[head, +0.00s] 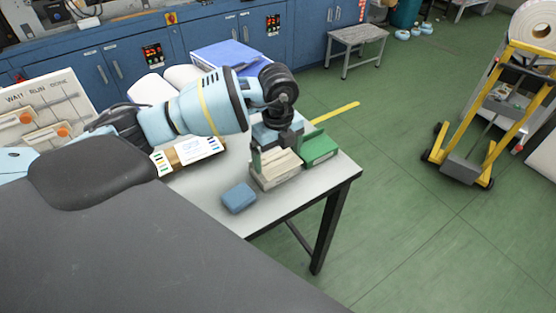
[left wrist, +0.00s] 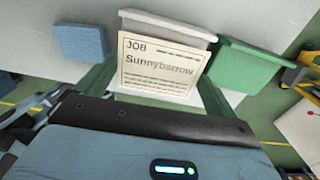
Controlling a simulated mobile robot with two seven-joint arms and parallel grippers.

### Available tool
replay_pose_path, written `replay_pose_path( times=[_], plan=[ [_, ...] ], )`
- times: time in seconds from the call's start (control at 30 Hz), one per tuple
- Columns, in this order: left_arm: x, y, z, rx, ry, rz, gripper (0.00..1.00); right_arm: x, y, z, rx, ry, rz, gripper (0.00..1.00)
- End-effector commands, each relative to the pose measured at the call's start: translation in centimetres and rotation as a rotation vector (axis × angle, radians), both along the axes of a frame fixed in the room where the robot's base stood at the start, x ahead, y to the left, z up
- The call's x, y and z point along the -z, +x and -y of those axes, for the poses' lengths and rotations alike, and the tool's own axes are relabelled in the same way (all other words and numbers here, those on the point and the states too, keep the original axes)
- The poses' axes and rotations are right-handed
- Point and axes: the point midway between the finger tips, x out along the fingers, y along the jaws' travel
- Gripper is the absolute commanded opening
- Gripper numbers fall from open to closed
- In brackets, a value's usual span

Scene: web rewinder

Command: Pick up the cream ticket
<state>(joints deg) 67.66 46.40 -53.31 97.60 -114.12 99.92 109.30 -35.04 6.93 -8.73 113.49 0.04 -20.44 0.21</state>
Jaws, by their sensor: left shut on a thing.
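The cream ticket (left wrist: 160,65), printed "JOB Sunnybarrow", is between the two fingers of my left gripper (left wrist: 152,92) in the left wrist view. The fingers are shut on it. In the head view my left gripper (head: 276,155) points down over a cream box (head: 275,182) near the table's right end. The box's rim (left wrist: 168,24) shows behind the ticket in the left wrist view. I cannot tell whether the ticket touches the box. My right gripper is not in view.
A green box (head: 320,149) stands right beside the cream one. A blue block (head: 238,198) lies on the pale table (head: 285,212) nearer the front edge. A wooden holder with cards (head: 190,153) and a blue binder (head: 225,55) are farther back.

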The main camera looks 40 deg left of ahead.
Motion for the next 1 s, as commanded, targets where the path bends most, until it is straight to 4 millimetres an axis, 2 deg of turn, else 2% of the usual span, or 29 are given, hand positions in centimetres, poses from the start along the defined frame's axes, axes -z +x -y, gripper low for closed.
replay_pose_path(
  times=[0.07, 0.4, 0.6, 0.8, 1.0],
  plan=[
    [-1.2, -0.2, 0.2, 0.002, 0.0, 0.002, 0.73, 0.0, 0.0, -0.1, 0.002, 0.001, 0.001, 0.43],
    [-1.8, -6.5, 5.8, 0.007, -0.002, 0.001, 0.73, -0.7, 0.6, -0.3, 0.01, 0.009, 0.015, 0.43],
    [-2.2, -9.7, 8.6, 0.005, -0.001, 0.001, 0.73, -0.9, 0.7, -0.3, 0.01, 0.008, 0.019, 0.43],
    [-2.4, -11.4, 10.2, 0.001, 0.0, 0.0, 0.73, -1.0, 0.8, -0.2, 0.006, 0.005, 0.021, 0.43],
    [-2.4, -12.0, 10.6, -0.001, 0.0, 0.0, 0.73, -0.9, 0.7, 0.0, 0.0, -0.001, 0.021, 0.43]
  ],
)
